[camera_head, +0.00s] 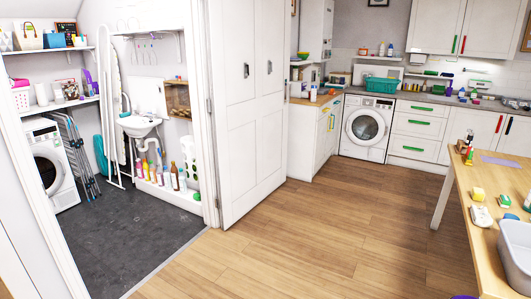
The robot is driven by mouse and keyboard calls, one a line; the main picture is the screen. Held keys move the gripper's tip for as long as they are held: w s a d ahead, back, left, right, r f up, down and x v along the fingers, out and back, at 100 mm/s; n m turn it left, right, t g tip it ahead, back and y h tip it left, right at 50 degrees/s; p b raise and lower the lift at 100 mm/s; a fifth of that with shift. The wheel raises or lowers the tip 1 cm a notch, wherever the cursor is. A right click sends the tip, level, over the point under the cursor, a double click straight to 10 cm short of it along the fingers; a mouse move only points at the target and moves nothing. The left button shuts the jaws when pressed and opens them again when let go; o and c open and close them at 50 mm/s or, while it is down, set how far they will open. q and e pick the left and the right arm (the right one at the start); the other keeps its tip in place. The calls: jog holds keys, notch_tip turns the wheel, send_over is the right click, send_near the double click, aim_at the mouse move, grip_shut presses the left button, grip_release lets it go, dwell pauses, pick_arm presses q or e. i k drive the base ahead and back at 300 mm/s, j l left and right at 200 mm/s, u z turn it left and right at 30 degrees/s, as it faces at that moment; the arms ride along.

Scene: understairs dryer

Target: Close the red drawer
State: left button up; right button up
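No drawer with a red front shows in the head view. A stack of white drawers (412,129) with green handles stands right of the washing machine, and its fronts look shut. A white lower cabinet front (481,128) at the right has an upright red handle (499,123). An upper cabinet (483,27) also has a red handle (463,44). Neither of my grippers is in view.
A wooden table (457,205) with a grey basin (515,250) and small items stands at the right front. The wood floor (320,230) in the middle is clear. A white folding door (250,110) stands beside the understairs nook with its dryer (52,165).

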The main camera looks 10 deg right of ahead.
aim_at(305, 94)
jog(key=i+l+z, duration=0.5)
jog(key=i+z, duration=0.2)
jog(key=i, duration=0.25)
jog(key=i+z, duration=0.35)
jog(key=i, duration=2.5)
jog(key=i+l+u, duration=0.2)
jog(key=i+u, duration=0.15)
jog(key=i, duration=0.3)
jog(key=i+l+u, duration=0.4)
jog(key=i, duration=0.2)
jog(key=i+l+u, duration=0.35)
jog(key=i+l, duration=0.1)
jog(key=i, duration=0.1)
